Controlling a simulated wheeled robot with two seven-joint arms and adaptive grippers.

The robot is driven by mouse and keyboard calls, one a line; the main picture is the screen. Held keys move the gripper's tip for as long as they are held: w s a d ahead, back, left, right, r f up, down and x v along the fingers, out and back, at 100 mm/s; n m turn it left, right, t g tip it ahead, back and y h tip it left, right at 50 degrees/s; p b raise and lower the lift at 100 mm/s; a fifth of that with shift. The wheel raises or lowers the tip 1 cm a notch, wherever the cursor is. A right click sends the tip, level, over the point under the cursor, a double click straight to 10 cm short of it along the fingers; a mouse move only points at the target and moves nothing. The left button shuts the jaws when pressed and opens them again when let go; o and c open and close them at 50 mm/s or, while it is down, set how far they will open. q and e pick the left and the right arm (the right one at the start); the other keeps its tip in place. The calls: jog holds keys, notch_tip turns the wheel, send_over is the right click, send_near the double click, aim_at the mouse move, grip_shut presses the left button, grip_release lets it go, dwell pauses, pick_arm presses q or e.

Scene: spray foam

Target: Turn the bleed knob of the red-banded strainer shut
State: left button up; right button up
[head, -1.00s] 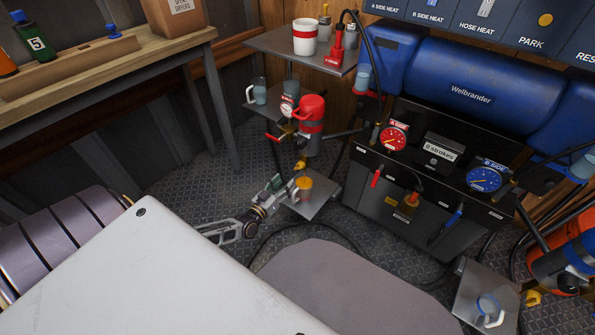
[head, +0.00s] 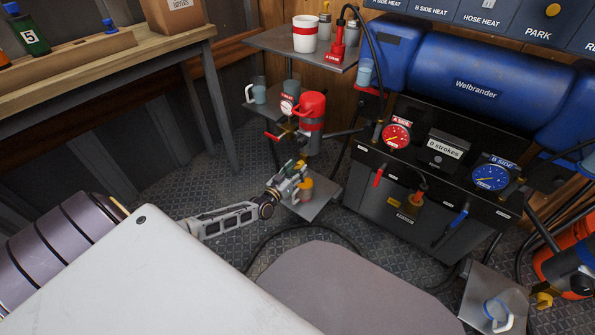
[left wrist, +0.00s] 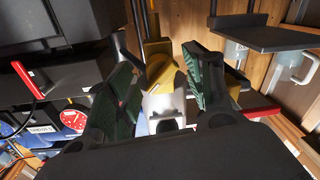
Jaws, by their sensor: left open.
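The strainer with the red band (head: 311,126) stands by the wall left of the black machine, below a small shelf. It has a red cap and a grey body. In the left wrist view, the yellow bleed knob (left wrist: 164,76) shows between my green-padded fingers, with a pale metal part against it. My left gripper (head: 293,180) is open just below the strainer; in the left wrist view its fingers (left wrist: 161,84) stand on either side of the knob. I cannot tell whether they touch it. In the head view the fingers partly hide the knob. My right gripper is not in view.
An amber cup (head: 305,188) stands close beside my left gripper on a low plate (head: 318,207). A clear mug (head: 258,92) is on the shelf left of the strainer. A blue-banded strainer (head: 570,265) is at far right. Hoses lie on the floor.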

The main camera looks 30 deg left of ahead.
pick_arm(q)
jog(key=shift+w, duration=0.5)
jog(key=shift+c, duration=0.2)
jog(key=c, duration=0.8)
jog(key=shift+n, duration=0.5)
jog(key=n, duration=0.3)
jog(key=shift+n, duration=0.3)
jog(key=shift+r+n, duration=0.1)
jog(key=shift+n, duration=2)
